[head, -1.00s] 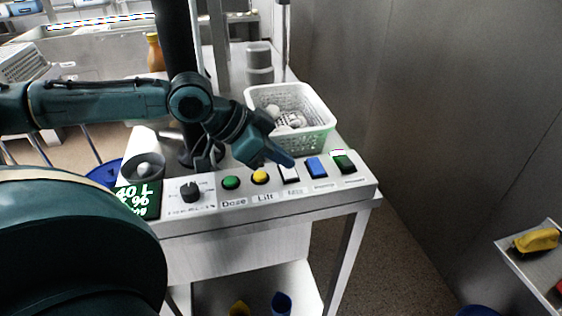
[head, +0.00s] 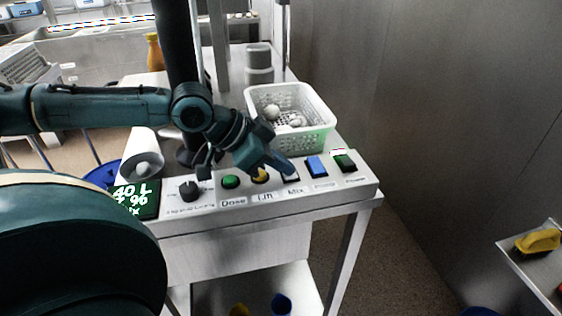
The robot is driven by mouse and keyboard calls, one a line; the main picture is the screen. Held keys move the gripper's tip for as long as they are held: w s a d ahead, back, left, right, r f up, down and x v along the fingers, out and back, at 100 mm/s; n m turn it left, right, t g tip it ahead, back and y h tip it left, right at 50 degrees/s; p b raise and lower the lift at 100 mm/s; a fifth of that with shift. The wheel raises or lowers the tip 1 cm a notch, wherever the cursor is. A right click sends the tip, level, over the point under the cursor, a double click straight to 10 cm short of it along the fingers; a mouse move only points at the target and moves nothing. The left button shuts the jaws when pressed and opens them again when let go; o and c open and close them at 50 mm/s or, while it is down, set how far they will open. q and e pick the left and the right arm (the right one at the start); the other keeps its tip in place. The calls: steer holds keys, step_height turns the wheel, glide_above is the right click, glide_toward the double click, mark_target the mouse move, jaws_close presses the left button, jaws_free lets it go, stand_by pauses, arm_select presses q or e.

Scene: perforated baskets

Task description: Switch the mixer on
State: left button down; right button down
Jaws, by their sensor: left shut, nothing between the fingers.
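The control panel (head: 262,206) on the steel stand carries a row of controls. The switch labelled Mix (head: 291,179) is mostly covered by my left gripper (head: 288,168), which is shut and empty, with its fingertips at the switch's upper part. Whether they touch it, and which way the switch is tipped, I cannot tell. The display (head: 137,200) at the panel's left end shows 40 L, a percentage partly unreadable, and a bottom line that seems to end in "ix". My right gripper is out of view.
Beside the Mix switch are a yellow button (head: 260,176), a green button (head: 231,182), a blue switch (head: 316,167) and a green switch (head: 345,161). A dark knob (head: 189,190) sits further left. A white perforated basket (head: 315,142) with white pieces stands behind.

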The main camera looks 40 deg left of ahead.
arm_select(q)
steer(key=shift+w+a+r, duration=0.2)
steer(key=shift+w+a, duration=0.25)
steer(key=shift+a, duration=0.1)
